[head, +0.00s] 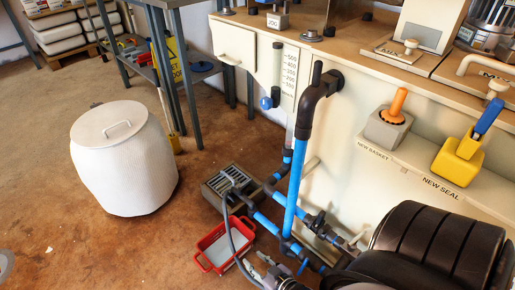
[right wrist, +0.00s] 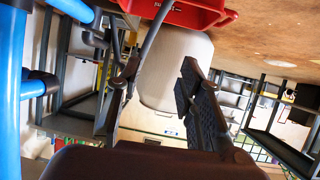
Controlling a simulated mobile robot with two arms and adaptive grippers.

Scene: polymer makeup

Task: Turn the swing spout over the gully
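The gully (head: 211,190) is a grey box with a slatted grate, on the floor at the foot of the cabinet. A thin dark curved tube (head: 228,222), which looks like the swing spout, runs from the grate past the red tub toward my right gripper; its exact ends are unclear. It also shows as a grey tube (right wrist: 151,38) in the right wrist view, beside the left finger. My right gripper (right wrist: 156,82) has its fingers apart. In the head view it is low in the middle, partly hidden by pipes and my arm. My left gripper is not seen.
A red tub (head: 213,262) sits in front of the gully. Blue pipes (head: 294,195) with black fittings stand close to my right gripper. A white lidded bin (head: 125,170) stands left.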

